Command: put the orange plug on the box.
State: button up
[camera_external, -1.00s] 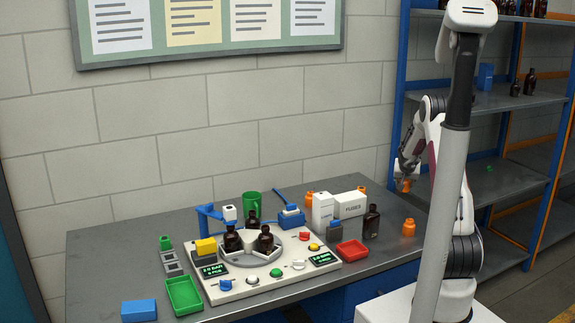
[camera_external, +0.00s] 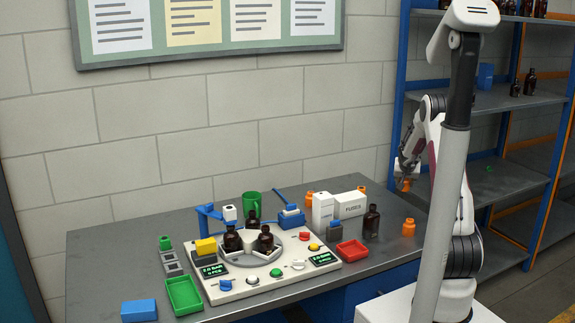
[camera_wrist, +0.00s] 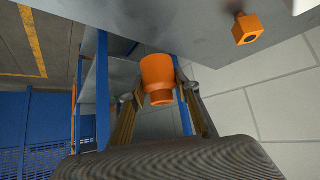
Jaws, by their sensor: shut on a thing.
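My gripper (camera_external: 404,181) is shut on an orange plug (camera_wrist: 157,72), which shows clearly between the two fingers in the wrist view. In the outside view my gripper is raised to the right of the table's back right corner, and only a little of the held plug shows. The white box marked FUSES (camera_external: 350,205) lies on the table, left of and lower than my gripper. A taller white box (camera_external: 322,211) stands beside it. Which box is meant cannot be told. Other orange plugs stand near the boxes, one behind (camera_external: 362,189), one left (camera_external: 309,198), one right (camera_external: 408,228).
A dark amber bottle (camera_external: 371,222) and a red tray (camera_external: 352,252) are in front of the boxes. A control panel (camera_external: 300,268) with bottles on a turntable fills the table's middle. A blue shelf rack (camera_external: 500,100) stands behind my arm.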

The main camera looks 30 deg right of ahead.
jog(key=shift+a, duration=0.15)
jog(key=s+a+r+n+t+y, duration=0.1)
jog(key=s+a+r+n, duration=0.15)
jog(key=a, duration=0.75)
jog(key=s+a+r+n+y, duration=0.1)
jog(key=s+a+r+y, duration=0.15)
jog(key=a, duration=0.75)
jog(key=s+a+r+n+t, duration=0.1)
jog(key=s+a+r+n, duration=0.15)
jog(key=a, duration=0.65)
notch_tip(320, 180, up, 8)
jog(key=n+y, duration=0.6)
jog(key=n, duration=0.1)
send_over(323, 195)
jog(key=shift+s+f, duration=0.1)
jog(key=shift+s, duration=0.1)
jog(key=shift+f, duration=0.1)
jog(key=shift+f, duration=2.8)
jog(key=shift+f, duration=0.15)
